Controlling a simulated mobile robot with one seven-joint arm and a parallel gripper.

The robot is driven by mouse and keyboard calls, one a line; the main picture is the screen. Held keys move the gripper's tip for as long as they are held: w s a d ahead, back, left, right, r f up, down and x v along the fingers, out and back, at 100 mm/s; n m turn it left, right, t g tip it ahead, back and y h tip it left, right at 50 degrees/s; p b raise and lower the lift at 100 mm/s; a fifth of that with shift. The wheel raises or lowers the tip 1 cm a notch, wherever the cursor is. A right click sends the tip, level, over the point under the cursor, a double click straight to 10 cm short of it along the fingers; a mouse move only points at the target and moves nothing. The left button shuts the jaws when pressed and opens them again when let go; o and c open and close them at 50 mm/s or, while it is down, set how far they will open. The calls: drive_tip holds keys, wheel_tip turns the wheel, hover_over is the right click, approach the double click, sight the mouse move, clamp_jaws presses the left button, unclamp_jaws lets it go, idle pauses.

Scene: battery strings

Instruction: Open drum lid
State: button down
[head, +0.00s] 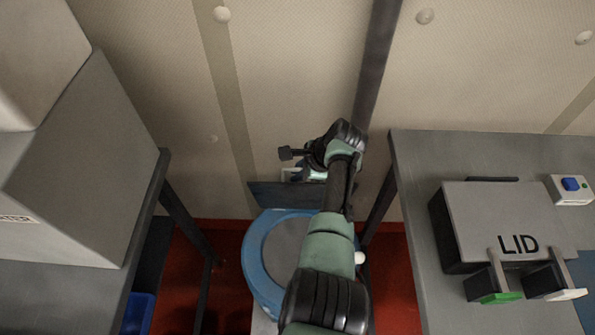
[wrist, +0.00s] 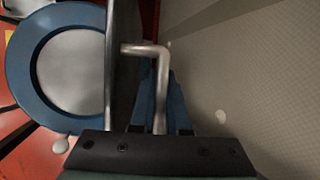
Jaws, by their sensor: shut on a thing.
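The drum (head: 255,262) stands on the floor between two benches, with a blue rim around a grey round inside. It also shows in the wrist view (wrist: 22,75), open towards the camera. The lid (head: 265,195) is a dark panel raised at the drum's back edge, nearly upright. In the wrist view the lid (wrist: 110,60) is seen edge-on, beside the drum opening. A bent metal handle (wrist: 140,49) sticks out from it. My gripper (wrist: 163,88) is shut on this handle, its blue fingers on either side of the rod. In the head view my arm hides the fingers and part of the drum.
A right bench (head: 425,255) holds a grey box (head: 500,215) marked LID and a small blue-button box (head: 570,186). A left bench (head: 60,295) carries a large grey cabinet (head: 85,170). The wall (head: 300,80) is close behind the lid. A blue bin (head: 138,314) is at lower left.

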drive_tip(key=c, duration=1.2)
unclamp_jaws()
drive_tip(key=shift+f, duration=0.1)
drive_tip(key=p+v, duration=0.2)
drive_tip(key=v, duration=1.1)
